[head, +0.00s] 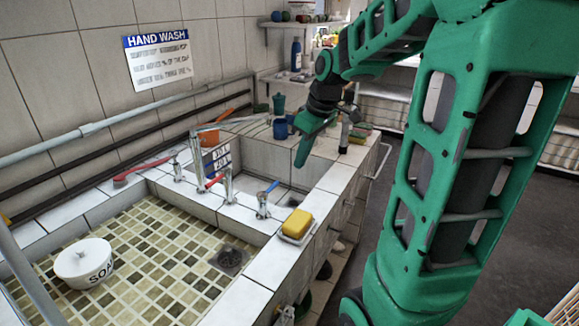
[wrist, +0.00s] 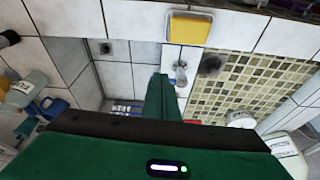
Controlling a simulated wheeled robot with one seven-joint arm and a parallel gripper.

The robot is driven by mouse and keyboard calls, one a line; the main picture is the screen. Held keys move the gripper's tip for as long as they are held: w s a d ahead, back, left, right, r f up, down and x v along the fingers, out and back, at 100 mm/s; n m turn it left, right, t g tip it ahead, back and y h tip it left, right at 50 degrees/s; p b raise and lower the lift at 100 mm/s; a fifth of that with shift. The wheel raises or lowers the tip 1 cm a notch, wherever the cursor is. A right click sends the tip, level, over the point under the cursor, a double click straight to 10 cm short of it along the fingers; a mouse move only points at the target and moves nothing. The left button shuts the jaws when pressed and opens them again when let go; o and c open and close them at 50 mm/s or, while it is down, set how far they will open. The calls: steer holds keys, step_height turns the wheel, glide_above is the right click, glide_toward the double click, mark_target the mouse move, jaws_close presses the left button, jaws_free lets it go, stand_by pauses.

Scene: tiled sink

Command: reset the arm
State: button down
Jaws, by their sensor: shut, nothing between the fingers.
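My green arm fills the right side of the head view and reaches back over the sink counter. My gripper (head: 306,150) hangs pointing down above the right end of the small tiled basin, apart from the things around it. In the wrist view my gripper (wrist: 160,80) shows its green fingers together over the basin, with nothing between them. The finger tips are partly merged in that view. A yellow sponge (head: 297,223) rests in a dish on the counter's front edge; the sponge also shows at the top of the wrist view (wrist: 189,28).
The large basin has a mosaic floor (head: 150,250) holding a white soap pot (head: 84,262). Metal taps (head: 228,185) stand between the basins. A blue cup (head: 280,128) and other items stand behind my gripper. A wall pipe (head: 100,127) runs along the left. The floor (head: 525,190) at right is clear.

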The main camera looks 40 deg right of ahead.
steer(key=shift+r, duration=0.15)
steer(key=shift+s, duration=0.1)
steer(key=s+a+f+m+g, duration=0.1)
steer(key=s+m, duration=0.4)
steer(key=s, duration=0.7)
steer(key=s+a+f+m+g+h, duration=0.1)
steer(key=s+f+m, duration=0.3)
steer(key=s, duration=0.8)
steer(key=shift+a+m+g, duration=0.45)
steer(key=shift+m+g, duration=0.15)
steer(key=shift+m, duration=0.2)
steer(key=shift+f, duration=0.1)
